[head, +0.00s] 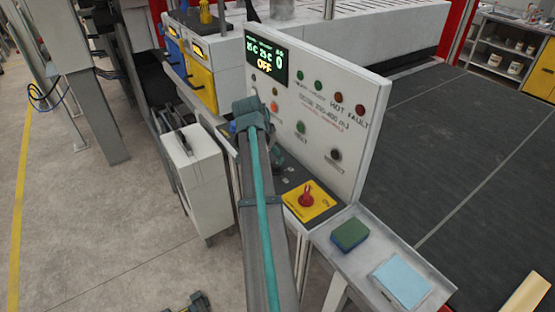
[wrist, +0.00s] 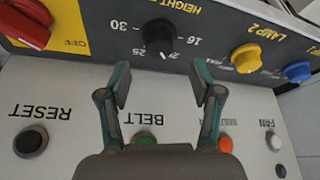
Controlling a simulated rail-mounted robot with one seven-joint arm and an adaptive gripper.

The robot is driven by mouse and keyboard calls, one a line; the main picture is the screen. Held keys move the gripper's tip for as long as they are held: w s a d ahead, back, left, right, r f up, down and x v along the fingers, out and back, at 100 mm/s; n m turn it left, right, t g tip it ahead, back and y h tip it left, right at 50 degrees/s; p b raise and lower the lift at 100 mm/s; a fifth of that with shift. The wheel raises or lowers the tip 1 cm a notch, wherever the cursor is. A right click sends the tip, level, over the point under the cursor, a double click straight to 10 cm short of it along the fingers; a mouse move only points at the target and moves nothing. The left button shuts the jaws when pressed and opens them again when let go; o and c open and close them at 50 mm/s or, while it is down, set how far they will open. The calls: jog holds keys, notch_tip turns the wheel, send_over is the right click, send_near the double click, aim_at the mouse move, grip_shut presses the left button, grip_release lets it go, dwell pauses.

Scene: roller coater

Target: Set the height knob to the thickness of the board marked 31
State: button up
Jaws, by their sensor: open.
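The black height knob (wrist: 158,33) is at the top middle of the wrist view, on a dark panel under upside-down "HEIGHT" lettering. Its scale shows 16, 25 and 30, and a partly covered mark between 16 and 25. A small pale line on the knob points down in the picture, near that mark. My gripper (wrist: 160,78) is open and empty; its fingers are apart, short of the knob and not touching it. In the head view my arm hides the knob. A pale wooden board (head: 528,294) is cut off at the lower right; no number is readable on it.
A red switch (wrist: 24,22) is left of the knob; yellow (wrist: 245,57) and blue (wrist: 297,71) knobs are right. Green (wrist: 144,138) and black (wrist: 30,141) buttons sit below. The upright panel (head: 345,110) has a display reading OFF. A metal tray (head: 375,238) holds a sponge and blue cloth.

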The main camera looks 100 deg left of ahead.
aim_at(276, 165)
jog(key=shift+p+x, duration=0.95)
jog(key=shift+x, duration=1.9)
jog(key=c, duration=1.1)
jog(key=shift+c, duration=0.2)
jog(key=shift+b, duration=0.3)
jog(key=n+b, duration=0.1)
jog(key=n+g+b, duration=0.1)
jog(key=n+b, duration=0.1)
jog(key=shift+w+f+y, duration=0.15)
jog(key=shift+f+y, duration=0.05)
jog(key=shift+y, duration=0.1)
jog(key=n+g+b, duration=0.1)
jog(key=n+b, duration=0.2)
jog(key=shift+w+r+n, duration=0.1)
jog(key=shift+n, duration=0.2)
jog(key=shift+r+n+g+b, duration=0.15)
jog(key=shift+n+g+b, duration=0.6)
jog(key=shift+n, duration=0.85)
